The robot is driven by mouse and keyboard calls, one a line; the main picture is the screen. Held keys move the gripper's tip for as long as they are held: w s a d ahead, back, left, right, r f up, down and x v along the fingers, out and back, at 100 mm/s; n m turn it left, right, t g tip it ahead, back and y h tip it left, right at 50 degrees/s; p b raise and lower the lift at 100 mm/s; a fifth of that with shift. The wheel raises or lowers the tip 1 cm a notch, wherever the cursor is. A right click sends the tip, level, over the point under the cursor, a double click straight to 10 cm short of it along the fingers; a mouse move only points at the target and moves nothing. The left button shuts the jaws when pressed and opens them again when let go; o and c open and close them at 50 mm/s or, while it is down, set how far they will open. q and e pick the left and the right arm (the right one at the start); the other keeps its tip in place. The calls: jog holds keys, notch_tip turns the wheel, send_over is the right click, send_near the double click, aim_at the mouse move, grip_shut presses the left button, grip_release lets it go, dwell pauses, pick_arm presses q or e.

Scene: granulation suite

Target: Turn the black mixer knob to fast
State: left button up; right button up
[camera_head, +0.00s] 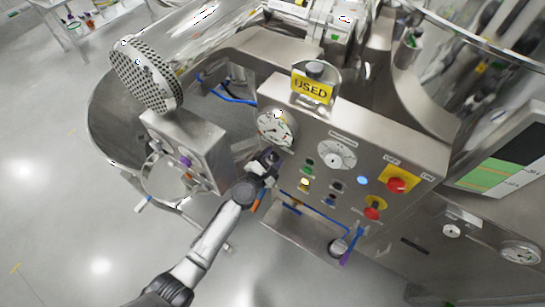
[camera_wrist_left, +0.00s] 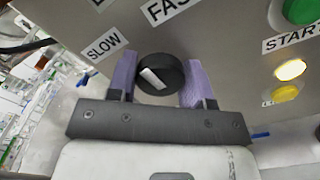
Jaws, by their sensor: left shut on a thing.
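The black mixer knob (camera_wrist_left: 172,72) is on the grey control panel, with a white pointer mark running from upper left to lower right. A "SLOW" label (camera_wrist_left: 102,45) is to its upper left, and a partly cut-off label starting "FAS" (camera_wrist_left: 165,9) is above it. My left gripper (camera_wrist_left: 159,78) has its purple fingers on either side of the knob, shut on it. In the head view my left gripper (camera_head: 269,158) is at the panel's left edge, below the round gauge, and hides the knob there. My right gripper is not in view.
The panel also has a dial (camera_head: 336,154), a lit yellow button (camera_wrist_left: 290,70), a green button (camera_wrist_left: 303,10) and red stop buttons (camera_head: 396,185). A yellow "USED" sign (camera_head: 311,87) stands on top. A perforated metal part (camera_head: 147,75) is to the left. Floor is clear at lower left.

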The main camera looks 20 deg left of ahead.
pick_arm(q)
jog(key=m, duration=0.4)
jog(key=shift+m, duration=0.4)
jog(key=m, duration=0.3)
jog(key=shift+m, duration=0.8)
jog(key=o, duration=0.9)
